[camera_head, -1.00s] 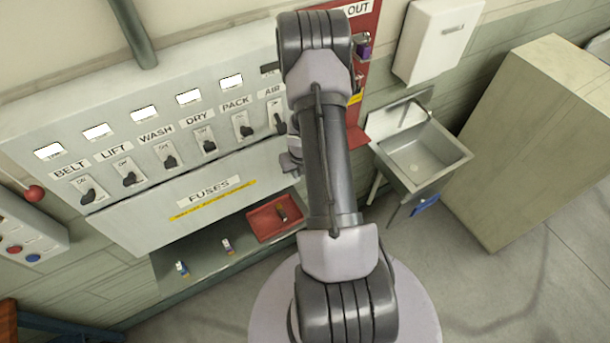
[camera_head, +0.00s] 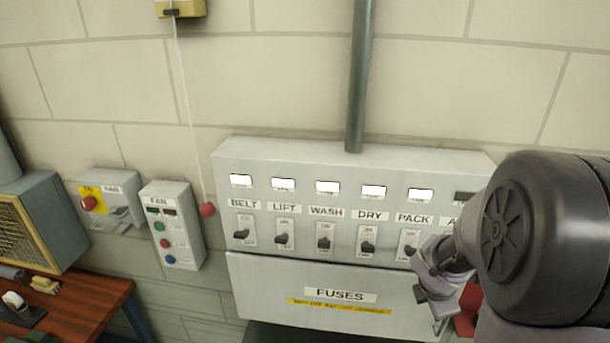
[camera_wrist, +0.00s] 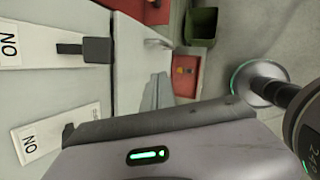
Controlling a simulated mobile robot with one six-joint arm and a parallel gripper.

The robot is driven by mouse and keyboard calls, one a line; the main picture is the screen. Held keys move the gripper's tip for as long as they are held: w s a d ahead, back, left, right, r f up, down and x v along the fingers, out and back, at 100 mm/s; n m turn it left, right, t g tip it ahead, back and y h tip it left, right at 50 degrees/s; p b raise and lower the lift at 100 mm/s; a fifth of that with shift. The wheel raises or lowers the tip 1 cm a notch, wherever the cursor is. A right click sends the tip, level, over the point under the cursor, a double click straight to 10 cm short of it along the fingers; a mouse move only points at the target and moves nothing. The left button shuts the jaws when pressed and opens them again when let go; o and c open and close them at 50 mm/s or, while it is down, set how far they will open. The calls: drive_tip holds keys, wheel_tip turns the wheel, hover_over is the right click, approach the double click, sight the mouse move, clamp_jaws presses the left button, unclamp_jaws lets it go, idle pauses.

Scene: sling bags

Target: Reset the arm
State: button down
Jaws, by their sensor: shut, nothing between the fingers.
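My gripper (camera_head: 436,292) is at the lower right of the head view, in front of the right end of the switch panel (camera_head: 290,160). It looks shut and empty. My dark arm link covers the panel's right end and most of the AIR label. The panel has a row of black levers under the labels BELT (camera_head: 242,232), LIFT (camera_head: 284,234), WASH (camera_head: 323,238), DRY (camera_head: 367,242) and PACK (camera_head: 409,243). The wrist view shows two levers close up, one of them (camera_wrist: 97,50) clear and the other partly hidden. I cannot tell whether the gripper touches the panel.
The FUSES cover (camera_head: 270,285) is closed below the levers. A FAN button box (camera_head: 172,225), a red pull knob (camera_head: 207,210) and a wooden bench (camera_head: 95,300) are to the left. A green bin (camera_wrist: 203,25) shows in the wrist view.

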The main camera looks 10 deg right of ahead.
drive_tip(key=s+a+f+m+t+y+b, duration=0.1)
drive_tip(key=s+a+f+m+y+b, duration=0.1)
drive_tip(key=s+a+f+m+b, duration=0.2)
drive_tip(key=s+a+f+m+y+b, duration=0.2)
drive_tip(key=s+a+f+m+b, duration=0.3)
drive_tip(key=a+m+b, duration=0.5)
drive_tip(key=s+a+f+m+t+y+b, duration=0.1)
drive_tip(key=s+a+f+m+b, duration=0.3)
drive_tip(key=a+b, duration=0.6)
drive_tip(key=s+a+m+y, duration=0.1)
drive_tip(key=a+m, duration=0.1)
drive_tip(key=a, duration=0.3)
drive_tip(key=shift+s+a+f+m+t+y+b, duration=0.25)
drive_tip(key=shift+s+a+m+t+y+b, duration=0.05)
drive_tip(key=shift+s+a+m+b, duration=0.1)
